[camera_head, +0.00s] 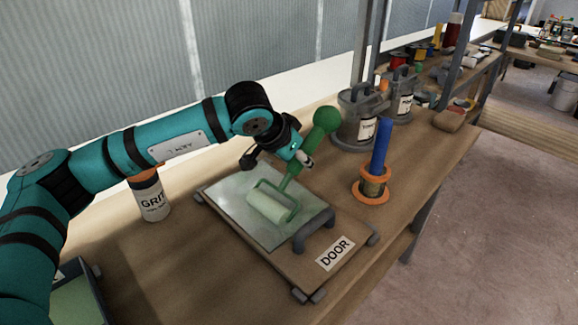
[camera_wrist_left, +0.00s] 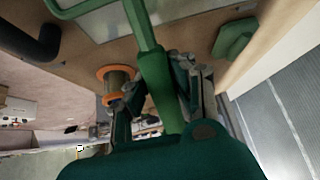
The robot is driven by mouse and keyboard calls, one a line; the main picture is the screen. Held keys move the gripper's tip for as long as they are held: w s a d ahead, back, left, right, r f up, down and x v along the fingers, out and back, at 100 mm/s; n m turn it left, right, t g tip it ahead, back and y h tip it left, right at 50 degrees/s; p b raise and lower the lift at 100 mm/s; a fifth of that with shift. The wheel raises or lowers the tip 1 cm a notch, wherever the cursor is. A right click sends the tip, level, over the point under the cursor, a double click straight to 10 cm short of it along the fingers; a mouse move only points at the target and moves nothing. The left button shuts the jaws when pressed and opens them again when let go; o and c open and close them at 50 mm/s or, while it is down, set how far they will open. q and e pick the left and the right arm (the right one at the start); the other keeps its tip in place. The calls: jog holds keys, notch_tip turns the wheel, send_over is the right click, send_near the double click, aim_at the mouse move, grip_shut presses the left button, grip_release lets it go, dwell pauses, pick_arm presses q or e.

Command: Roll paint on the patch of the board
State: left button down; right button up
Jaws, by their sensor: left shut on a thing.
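A paint roller (camera_head: 270,203) with a pale green sleeve and a green handle lies over the pale patch (camera_head: 237,196) on the board (camera_head: 312,256) labelled DOOR. The sleeve appears to touch the patch; I cannot tell for sure. My left gripper (camera_head: 300,157) is shut on the roller's handle, whose green end sticks up beyond the fingers. In the left wrist view the fingers sit around the green handle (camera_wrist_left: 157,80), and the roller's sleeve is out of frame. The board lies flat on the bench, with a dark grey handle (camera_head: 314,231) at its front. My right gripper is not in view.
A white GRIT can (camera_head: 150,197) stands left of the board. Grey metal cans (camera_head: 358,118) stand behind. A dark tray (camera_head: 78,292) with green inside sits at lower left.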

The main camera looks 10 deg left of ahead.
aim_at(312, 152)
pick_arm(q)
jog(key=w+d, duration=0.2)
jog(key=w, duration=0.1)
jog(key=shift+w, duration=0.1)
jog(key=shift+w+d, duration=0.25)
jog(key=shift+w, duration=0.15)
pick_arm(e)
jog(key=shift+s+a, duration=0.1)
pick_arm(q)
jog(key=w+d, duration=0.1)
jog(key=w, duration=0.1)
jog(key=w+d+p, duration=0.1)
jog(key=w, duration=0.1)
jog(key=shift+w+d, duration=0.1)
jog(key=shift+d, duration=0.2)
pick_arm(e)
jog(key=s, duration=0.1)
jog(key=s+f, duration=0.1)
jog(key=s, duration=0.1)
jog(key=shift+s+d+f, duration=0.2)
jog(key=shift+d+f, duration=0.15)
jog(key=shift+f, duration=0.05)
pick_arm(q)
jog(key=shift+a, duration=0.1)
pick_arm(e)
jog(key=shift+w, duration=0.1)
